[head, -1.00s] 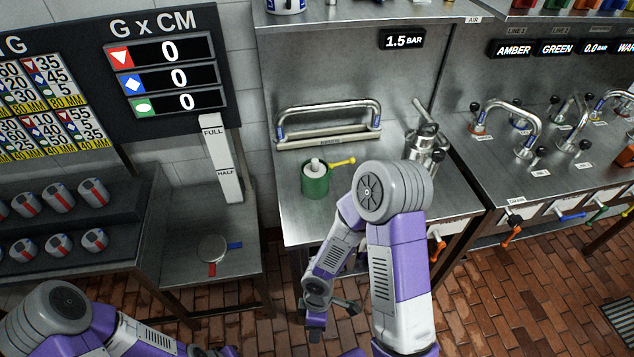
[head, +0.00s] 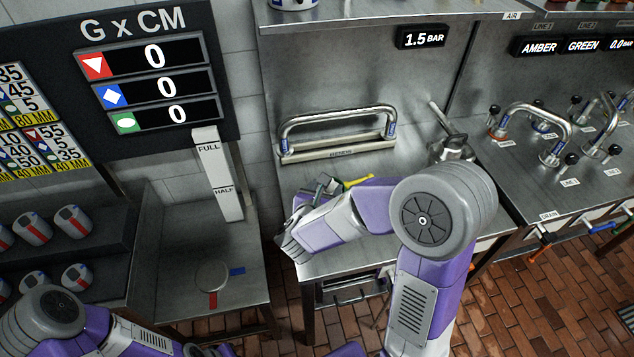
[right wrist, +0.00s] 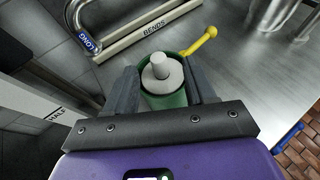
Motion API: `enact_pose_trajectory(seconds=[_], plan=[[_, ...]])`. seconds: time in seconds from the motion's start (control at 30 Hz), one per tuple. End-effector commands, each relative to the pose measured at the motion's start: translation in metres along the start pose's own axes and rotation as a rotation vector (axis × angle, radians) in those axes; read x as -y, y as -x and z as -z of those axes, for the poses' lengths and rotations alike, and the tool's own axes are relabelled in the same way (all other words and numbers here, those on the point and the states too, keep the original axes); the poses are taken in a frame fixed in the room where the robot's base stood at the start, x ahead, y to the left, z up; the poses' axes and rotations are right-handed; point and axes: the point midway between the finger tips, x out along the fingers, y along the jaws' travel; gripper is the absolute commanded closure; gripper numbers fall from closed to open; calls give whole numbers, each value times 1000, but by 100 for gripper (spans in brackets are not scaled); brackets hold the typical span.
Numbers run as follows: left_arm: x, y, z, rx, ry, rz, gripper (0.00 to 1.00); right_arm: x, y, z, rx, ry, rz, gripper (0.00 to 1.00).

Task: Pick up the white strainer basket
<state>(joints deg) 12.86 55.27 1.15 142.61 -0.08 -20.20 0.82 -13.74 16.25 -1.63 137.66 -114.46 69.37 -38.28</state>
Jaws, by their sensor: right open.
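The white strainer basket (right wrist: 162,76), a round white piece with a knob on top, sits inside a green cup (right wrist: 168,101) with a yellow handle (right wrist: 203,40). In the right wrist view my right gripper (right wrist: 163,84) is open, with one finger on each side of the cup and basket; I cannot tell whether they touch. In the head view my right gripper (head: 326,186) is over the steel bench and hides the basket and most of the cup, leaving the yellow handle (head: 357,181) visible. My left arm shows at the lower left, but its gripper does not.
A metal rail labelled BENDS (head: 338,137) stands behind the cup. A metal fitting (head: 452,146) stands to the right on the bench. A FULL/HALF gauge post (head: 217,178) rises to the left. Bare bench lies right of the cup.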

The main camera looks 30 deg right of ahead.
Motion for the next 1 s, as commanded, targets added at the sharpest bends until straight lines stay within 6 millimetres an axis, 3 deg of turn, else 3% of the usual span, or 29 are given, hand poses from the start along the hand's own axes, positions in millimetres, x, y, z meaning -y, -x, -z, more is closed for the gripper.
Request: enact_pose_trajectory(seconds=[0.27, 0.6, 0.9, 1.0], plan=[[2, -4, -1, 3, 1, 0, 100, 0, -24, 1, -1, -1, 3, 45], [4, -10, 0, 2, 1, 0, 100, -1, -70, 3, -3, -1, 2, 45], [4, -10, 0, 2, 1, 0, 100, -2, -76, 2, -2, -1, 0, 45], [4, -10, 0, 2, 1, 0, 100, -2, -76, 2, -2, -1, 0, 59]])
